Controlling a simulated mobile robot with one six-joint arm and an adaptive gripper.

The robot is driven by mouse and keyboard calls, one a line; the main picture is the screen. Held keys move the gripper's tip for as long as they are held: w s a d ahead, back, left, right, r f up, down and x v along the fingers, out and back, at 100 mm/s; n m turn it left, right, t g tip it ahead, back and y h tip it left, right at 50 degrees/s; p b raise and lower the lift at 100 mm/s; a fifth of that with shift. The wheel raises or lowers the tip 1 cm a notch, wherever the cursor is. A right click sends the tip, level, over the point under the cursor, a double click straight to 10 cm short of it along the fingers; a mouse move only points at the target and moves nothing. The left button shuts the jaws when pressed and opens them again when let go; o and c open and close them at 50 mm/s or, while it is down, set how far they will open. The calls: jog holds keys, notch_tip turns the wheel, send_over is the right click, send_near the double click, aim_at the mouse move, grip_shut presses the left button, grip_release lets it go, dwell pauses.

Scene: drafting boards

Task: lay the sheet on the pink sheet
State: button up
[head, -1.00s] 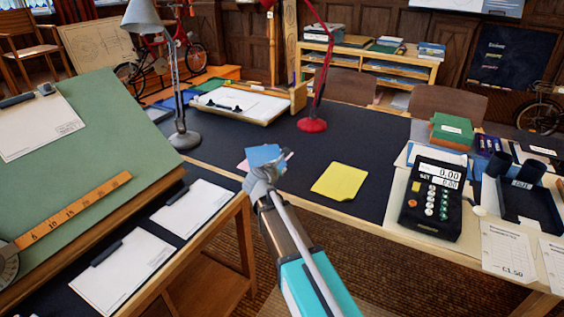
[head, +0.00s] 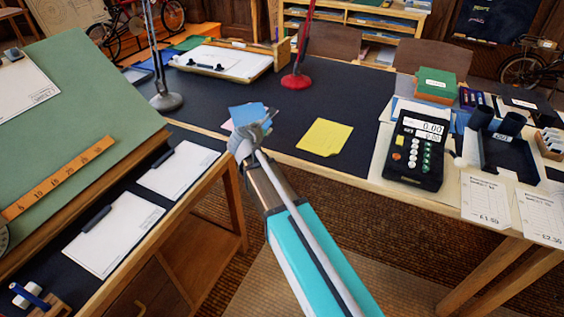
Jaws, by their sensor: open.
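A blue sheet (head: 246,113) lies on the dark table top and covers most of a pink sheet (head: 227,125). Only a pale pink edge shows at the blue sheet's left. A yellow sheet (head: 325,137) lies flat and apart to the right, near the table's front edge. My gripper (head: 266,122) is open, in front of the blue sheet's lower right part and hiding some of both sheets. I see nothing held in it. Whether its fingertips touch the blue sheet cannot be told.
A red lamp (head: 297,80) and a grey lamp (head: 166,101) stand behind the sheets. A calculator (head: 416,150) is at the right. A green drafting board (head: 75,110) slopes at the left.

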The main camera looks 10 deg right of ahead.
jog(key=s+d+f+m+g, duration=0.1)
jog(key=s+m, duration=0.1)
jog(key=s+d+f+m+g, duration=0.1)
jog(key=s+d+m, duration=0.1)
jog(key=s+d+f+m+g, duration=0.1)
jog(key=d+f+m, duration=0.1)
jog(key=shift+s+d+m, duration=0.15)
jog(key=shift+s+m, duration=0.15)
jog(key=shift+s, duration=0.1)
jog(key=s+d+f+m+g+y, duration=0.1)
jog(key=s+f+m+g+y, duration=0.2)
jog(key=s+m, duration=0.6)
jog(key=s+d+f+m+g+y, duration=0.1)
jog(key=s+f+m+g+y, duration=0.2)
jog(key=s, duration=0.9)
jog(key=f+m+g, duration=0.1)
jog(key=m+g, duration=0.2)
jog(key=m, duration=0.2)
jog(key=shift+f+m, duration=0.35)
jog(key=shift+m, duration=0.05)
notch_tip(320, 180, up, 20)
jog(key=p, duration=2)
jog(key=shift+r, duration=0.25)
